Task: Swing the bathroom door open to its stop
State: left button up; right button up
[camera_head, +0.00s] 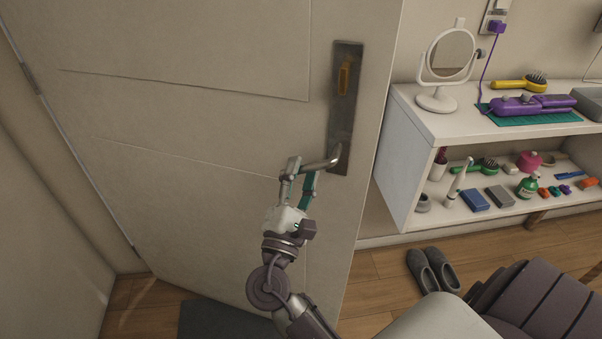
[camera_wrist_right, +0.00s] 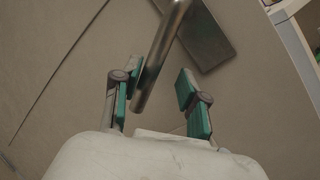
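The bathroom door (camera_head: 210,130) is a pale panelled door, hinged at the left in the head view, with its free edge at the right. A dark plate (camera_head: 345,115) with a brass-coloured piece carries a metal lever handle (camera_head: 322,164) pointing left. My right gripper (camera_head: 302,175) is at the lever's free end. In the right wrist view, the lever (camera_wrist_right: 158,65) reaches between the two green-padded fingers, close to the left finger. A gap shows to the right finger, so the gripper (camera_wrist_right: 160,84) is open. My left gripper is out of view.
A white shelf unit (camera_head: 400,160) stands right of the door's free edge, with a mirror (camera_head: 450,55), brushes and bottles. Grey shoes (camera_head: 433,270) are on the wooden floor. A dark mat (camera_head: 220,320) lies at the door's foot. A wall (camera_head: 45,220) stands at left.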

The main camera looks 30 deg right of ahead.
jog(key=v, duration=1.2)
